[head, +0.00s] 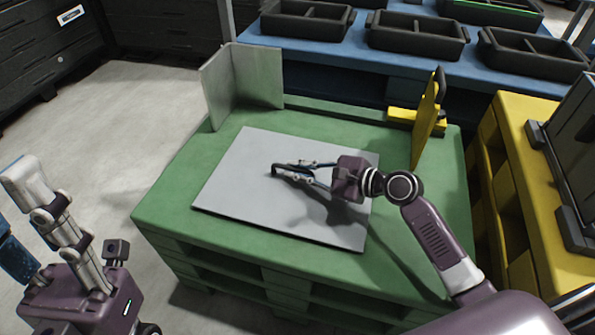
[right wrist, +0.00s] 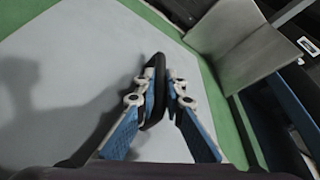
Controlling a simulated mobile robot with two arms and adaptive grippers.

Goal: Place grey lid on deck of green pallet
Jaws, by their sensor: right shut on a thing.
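The grey lid (head: 235,190) is a flat square panel with a dark handle (right wrist: 154,85) standing up from it. It lies level over the deck of the green pallet (head: 165,200), inside the deck's edges. It looks in contact with the deck, but a small gap cannot be ruled out. My right gripper (head: 283,171) is shut on the handle; in the right wrist view its blue-padded fingers (right wrist: 160,100) are on either side of it. My left gripper (head: 20,215) is apart at the lower left, its fingers spread and empty, partly cut off by the frame.
An upright grey angled panel (head: 255,75) stands at the pallet's back left corner. A yellow upright piece (head: 425,120) stands at the back right. A yellow pallet (head: 530,200) is on the right. Black trays (head: 415,35) sit on a blue surface behind. Floor is clear at left.

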